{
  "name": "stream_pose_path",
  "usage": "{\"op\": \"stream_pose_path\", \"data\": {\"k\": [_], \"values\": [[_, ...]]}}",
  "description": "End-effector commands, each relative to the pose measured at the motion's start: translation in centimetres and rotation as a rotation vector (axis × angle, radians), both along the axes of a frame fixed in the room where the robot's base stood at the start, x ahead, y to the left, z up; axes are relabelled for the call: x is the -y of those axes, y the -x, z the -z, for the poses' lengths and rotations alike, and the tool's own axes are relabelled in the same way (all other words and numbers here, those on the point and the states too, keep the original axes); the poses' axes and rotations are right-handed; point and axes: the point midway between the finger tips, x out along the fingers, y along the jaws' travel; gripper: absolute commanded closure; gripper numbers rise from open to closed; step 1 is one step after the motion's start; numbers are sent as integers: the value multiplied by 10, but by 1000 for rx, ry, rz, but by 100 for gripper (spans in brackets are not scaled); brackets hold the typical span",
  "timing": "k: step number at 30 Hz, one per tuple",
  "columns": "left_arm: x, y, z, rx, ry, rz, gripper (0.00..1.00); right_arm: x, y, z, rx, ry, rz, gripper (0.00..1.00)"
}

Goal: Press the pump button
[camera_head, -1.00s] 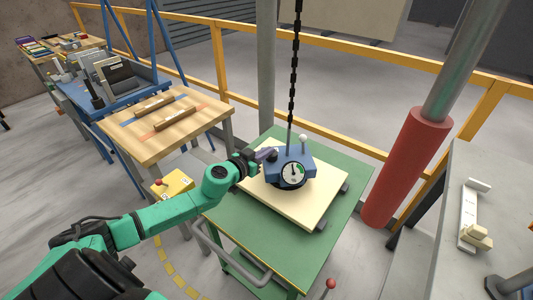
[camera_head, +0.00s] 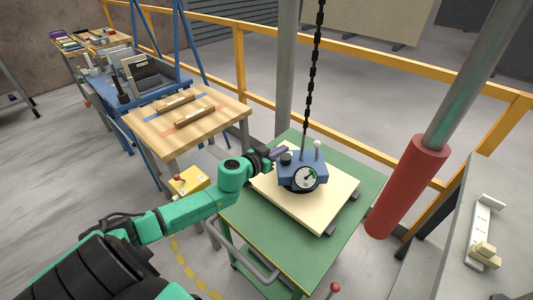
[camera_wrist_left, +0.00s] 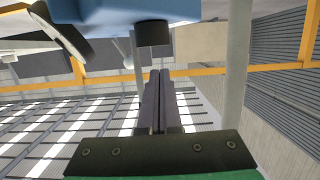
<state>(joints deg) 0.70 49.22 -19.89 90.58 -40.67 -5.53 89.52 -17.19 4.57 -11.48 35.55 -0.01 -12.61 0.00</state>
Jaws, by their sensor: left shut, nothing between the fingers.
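The pump is a blue block (camera_head: 316,168) with a round dial gauge (camera_head: 306,177) on its front. It sits on a cream slab (camera_head: 275,189) on a green table. A black round button (camera_head: 286,158) stands on its top left, and a white-knobbed lever (camera_head: 317,145) is at its right. My left gripper (camera_head: 284,151) is shut and empty, with its tips close beside the button. In the left wrist view, the shut fingers (camera_wrist_left: 159,75) point at the black button (camera_wrist_left: 152,33); whether they touch it I cannot tell. My right gripper is out of view.
A chain (camera_head: 310,90) hangs down to the pump. A red padded post (camera_head: 407,187) stands right of the green table (camera_head: 277,237). A wooden-top table (camera_head: 165,136) and a yellow box (camera_head: 189,182) are at the left. A yellow railing (camera_head: 370,80) runs behind.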

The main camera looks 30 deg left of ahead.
Motion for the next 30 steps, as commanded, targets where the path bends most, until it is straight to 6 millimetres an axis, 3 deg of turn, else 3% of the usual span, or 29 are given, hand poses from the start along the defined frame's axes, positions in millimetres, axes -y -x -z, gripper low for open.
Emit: {"op": "stream_pose_path", "data": {"k": [6, 15, 30], "values": [[-5, 45, -7, -5, 1, 2, 100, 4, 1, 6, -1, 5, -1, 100], [-11, 90, -22, -1, 3, 1, 100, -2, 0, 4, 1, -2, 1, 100], [-13, 96, -24, 1, 0, 1, 100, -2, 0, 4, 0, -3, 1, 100]]}}
